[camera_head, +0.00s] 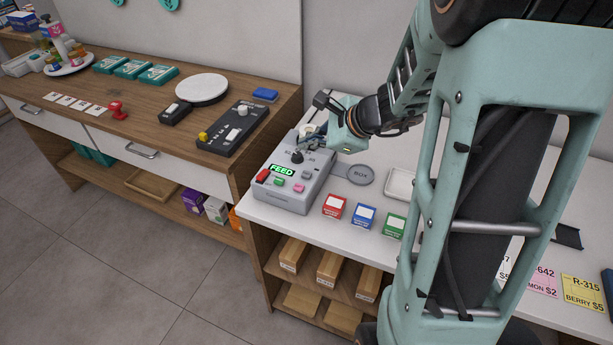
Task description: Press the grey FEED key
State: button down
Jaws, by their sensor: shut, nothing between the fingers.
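A grey label machine (290,200) stands on the white counter's left end. Its lit green display (283,169) reads FEED. Small coloured keys sit on its sloped top: a red key (263,176), a green key (279,182), a pink key (298,188) and a grey key (307,175). Any lettering on the keys is too small to read. A black knob (297,157) stands behind the display. My gripper (307,141) is shut and empty over the rear of the machine, behind the keys. I cannot tell whether its tips touch the machine.
A round grey disc (361,174) lies right of the machine. Red (335,206), blue (363,215) and green (394,226) boxes line the front edge. A white tray (399,184) stands behind them. A wooden counter (220,144) at left holds a black keypad (234,128).

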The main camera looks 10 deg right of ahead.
jog(key=b, duration=0.4)
send_over(308, 175)
notch_tip(308, 175, down, 6)
jog(key=shift+r, duration=0.2)
jog(key=shift+f+b, duration=0.7)
jog(key=shift+b, duration=0.1)
jog(key=shift+f, duration=0.1)
jog(key=shift+f+b, duration=0.3)
jog(key=shift+b, duration=0.25)
jog(key=shift+f+b, duration=0.45)
jog(key=shift+b, duration=0.05)
dwell(0.7)
jog(key=shift+r, duration=0.1)
jog(key=shift+r+p, duration=0.6)
jog(key=shift+r, duration=0.2)
